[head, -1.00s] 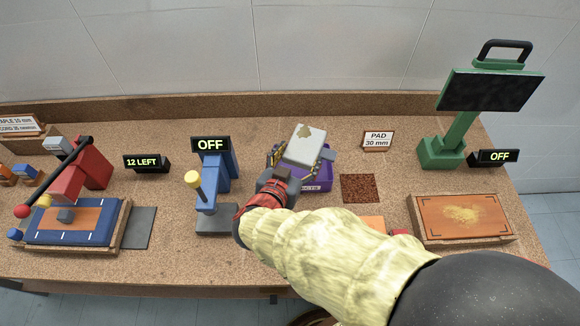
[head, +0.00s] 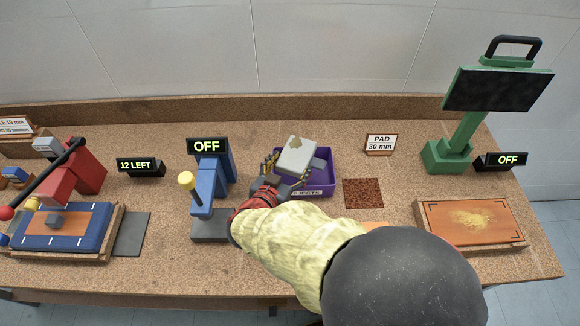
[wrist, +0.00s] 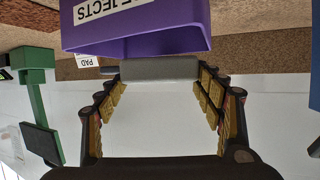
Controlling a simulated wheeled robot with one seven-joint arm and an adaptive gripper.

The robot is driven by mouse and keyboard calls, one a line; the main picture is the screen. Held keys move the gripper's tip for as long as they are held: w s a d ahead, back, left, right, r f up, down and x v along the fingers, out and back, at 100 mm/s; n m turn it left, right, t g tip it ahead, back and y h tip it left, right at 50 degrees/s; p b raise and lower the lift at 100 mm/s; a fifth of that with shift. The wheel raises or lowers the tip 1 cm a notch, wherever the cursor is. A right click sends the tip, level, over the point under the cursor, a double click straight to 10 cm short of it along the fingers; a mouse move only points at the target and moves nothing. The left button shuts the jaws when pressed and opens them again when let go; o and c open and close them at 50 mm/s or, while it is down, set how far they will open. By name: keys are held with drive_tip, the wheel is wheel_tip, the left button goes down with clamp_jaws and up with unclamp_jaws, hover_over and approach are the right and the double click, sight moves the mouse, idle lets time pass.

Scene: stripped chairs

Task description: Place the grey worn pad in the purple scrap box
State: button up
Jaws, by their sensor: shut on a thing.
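The grey worn pad (head: 297,156) is pale, with a brownish stain on top. My gripper (head: 290,168) is shut on it, one finger along each side. In the head view the pad shows over the left part of the open purple scrap box (head: 325,184), which has a white label on its front. The exact gap between pad and box is unclear, and the pad hides part of the box's inside.
A blue device (head: 207,190) with a yellow-knobbed lever stands just left of my gripper. A "PAD 30 mm" sign (head: 381,145) and a dark brown square (head: 363,193) are right of the box. A green stand (head: 455,140) and an orange board (head: 468,222) lie farther right.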

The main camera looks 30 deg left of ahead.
drive_tip(key=shift+f, duration=0.5)
drive_tip(key=shift+f, duration=0.1)
drive_tip(key=o, duration=1.2)
drive_tip(key=shift+r, duration=0.4)
drive_tip(key=p+v, duration=0.2)
drive_tip(key=v, duration=0.4)
drive_tip(key=p+v, duration=0.1)
drive_tip(key=v, duration=0.5)
drive_tip(key=shift+d+r+p, duration=0.1)
drive_tip(key=shift+r+p, duration=0.2)
drive_tip(key=shift+p, duration=0.1)
drive_tip(key=shift+w, duration=0.1)
